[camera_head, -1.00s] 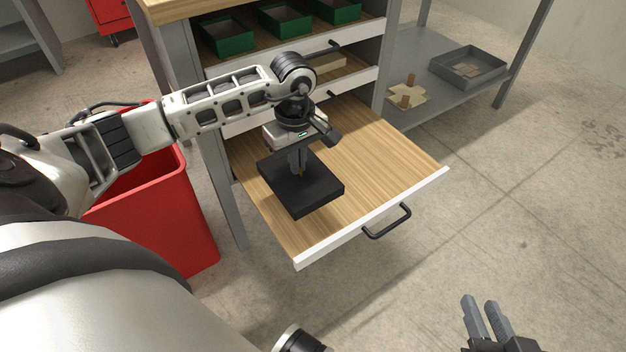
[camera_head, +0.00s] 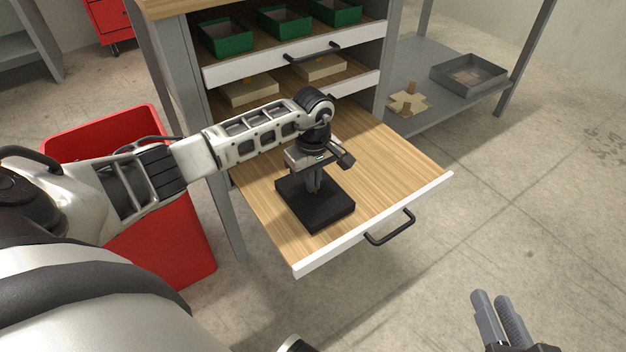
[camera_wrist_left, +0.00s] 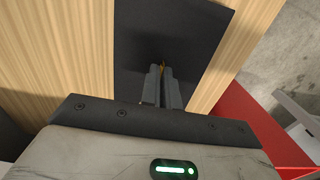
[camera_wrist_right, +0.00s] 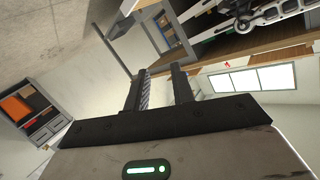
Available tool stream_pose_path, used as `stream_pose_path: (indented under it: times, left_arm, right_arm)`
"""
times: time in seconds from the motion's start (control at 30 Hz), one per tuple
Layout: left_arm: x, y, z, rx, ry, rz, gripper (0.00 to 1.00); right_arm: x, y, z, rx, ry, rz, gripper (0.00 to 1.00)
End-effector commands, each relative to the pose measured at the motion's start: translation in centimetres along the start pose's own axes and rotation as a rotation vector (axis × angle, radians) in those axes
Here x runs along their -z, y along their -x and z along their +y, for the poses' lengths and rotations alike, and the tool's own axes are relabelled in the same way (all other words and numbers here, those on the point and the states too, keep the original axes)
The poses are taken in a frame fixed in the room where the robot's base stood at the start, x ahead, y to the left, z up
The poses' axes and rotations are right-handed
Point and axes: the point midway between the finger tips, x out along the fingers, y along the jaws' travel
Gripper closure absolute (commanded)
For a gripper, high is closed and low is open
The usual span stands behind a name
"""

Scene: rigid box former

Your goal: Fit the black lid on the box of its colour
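A flat black square piece, the black lid (camera_head: 325,217), is over the pulled-out wooden drawer (camera_head: 400,170). In the left wrist view the lid (camera_wrist_left: 140,35) fills the area beyond the fingers. My left gripper (camera_head: 315,193) points down at its middle, fingers close together. The left wrist view shows the fingertips (camera_wrist_left: 162,75) with a small orange-brown bit between them, apparently a grip on the lid. I cannot make out a separate black box under the lid, nor whether they touch. My right gripper (camera_head: 502,318) is open and empty over the floor; its fingers are apart in the right wrist view (camera_wrist_right: 160,82).
Green open boxes (camera_head: 285,22) stand on the upper shelf and beige pieces (camera_head: 250,90) lie in the middle one. A red bin (camera_head: 190,240) stands left of the drawer. A grey tray (camera_head: 470,75) sits on the side shelf. The drawer's right part is clear.

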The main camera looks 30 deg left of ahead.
Motion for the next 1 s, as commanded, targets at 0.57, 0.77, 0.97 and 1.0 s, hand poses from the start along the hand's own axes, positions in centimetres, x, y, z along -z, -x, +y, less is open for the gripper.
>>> stream_pose_path:
  times: [0.57,0.77,0.97,1.0]
  left_arm:
    - [0.0,0.6,0.0,-0.001,0.000,0.001,0.75]
    - [0.1,4.4,0.1,-0.004,-0.001,0.003,0.75]
    - [0.1,8.7,0.0,-0.002,-0.001,0.003,0.75]
    - [0.1,9.4,0.0,-0.003,-0.001,0.003,0.75]
  right_arm:
    - [0.6,0.1,-0.1,-0.001,0.005,0.007,0.75]
    - [0.8,0.2,0.1,-0.024,0.045,-0.015,0.75]
    - [-0.1,0.4,0.6,-0.052,0.089,-0.063,0.75]
    - [-0.2,0.5,0.6,-0.055,0.094,-0.073,0.75]
